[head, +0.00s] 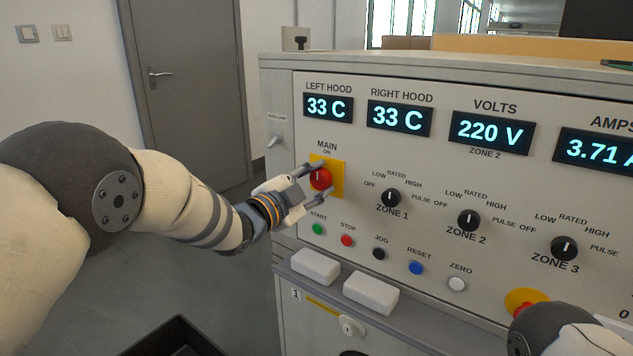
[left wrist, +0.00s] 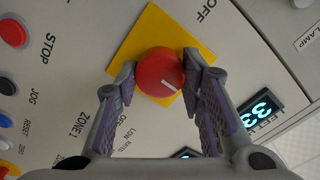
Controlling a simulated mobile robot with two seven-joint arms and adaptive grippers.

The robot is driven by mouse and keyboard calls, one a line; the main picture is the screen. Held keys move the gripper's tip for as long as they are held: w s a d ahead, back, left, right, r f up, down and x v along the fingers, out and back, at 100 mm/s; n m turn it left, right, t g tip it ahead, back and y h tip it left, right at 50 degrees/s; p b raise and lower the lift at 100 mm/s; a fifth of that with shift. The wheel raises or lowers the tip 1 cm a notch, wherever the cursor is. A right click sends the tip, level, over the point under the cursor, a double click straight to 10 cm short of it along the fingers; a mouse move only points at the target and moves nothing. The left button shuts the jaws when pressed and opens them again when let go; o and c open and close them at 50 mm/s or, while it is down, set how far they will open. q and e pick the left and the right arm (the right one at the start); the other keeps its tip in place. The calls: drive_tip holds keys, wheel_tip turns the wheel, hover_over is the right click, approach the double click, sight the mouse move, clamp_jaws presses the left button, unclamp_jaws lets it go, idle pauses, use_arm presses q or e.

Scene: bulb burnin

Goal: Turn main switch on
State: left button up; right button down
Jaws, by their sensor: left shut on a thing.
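The main switch is a round red knob (head: 320,179) on a yellow plate (head: 337,163), set in the grey control panel under the MAIN and ON labels. Its white mark points up toward ON in the head view. In the left wrist view the knob (left wrist: 160,72) sits between my fingers, its mark pointing away from OFF toward the LEFT HOOD display. My left gripper (head: 318,180) is shut on the knob, one finger at each side; it also shows in the left wrist view (left wrist: 160,80). Part of my right arm shows at the lower right; its gripper is out of view.
Lit displays (head: 399,118) read 33 C, 33 C and 220 V. Black zone knobs (head: 391,197) lie to the right. Coloured buttons (head: 347,240) and a ledge with two white blocks (head: 371,292) lie below. A red emergency-type button (head: 522,308) is partly hidden by my right arm.

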use_arm(q)
drive_tip(key=o, duration=1.1)
drive_tip(key=shift+o, duration=0.2)
drive_tip(key=v, duration=1.2)
drive_tip(key=s+a+f+n+g+y+p, duration=0.1)
drive_tip(key=s+a+f+n+g+y, duration=0.3)
drive_tip(key=s+f, duration=0.75)
drive_tip(key=s+a+f+n+g+y+p, duration=0.3)
drive_tip(key=s+a+f+n, duration=0.4)
drive_tip(key=f, duration=0.7)
drive_tip(key=s+a+f+n+g+y, duration=0.1)
drive_tip(key=s+g, duration=0.4)
drive_tip(key=s, duration=1.2)
drive_tip(key=s+a+f+n+g+y, duration=0.2)
drive_tip(key=s+n+g, duration=0.3)
drive_tip(key=s, duration=1.3)
drive_tip(key=shift+s+a+f+n+y, duration=0.3)
drive_tip(key=shift+a+f+n, duration=0.35)
drive_tip(key=shift+f, duration=0.15)
use_arm(e)
drive_tip(key=w+r+t, duration=0.2)
drive_tip(key=w+r, duration=0.3)
drive_tip(key=shift+r, duration=0.15)
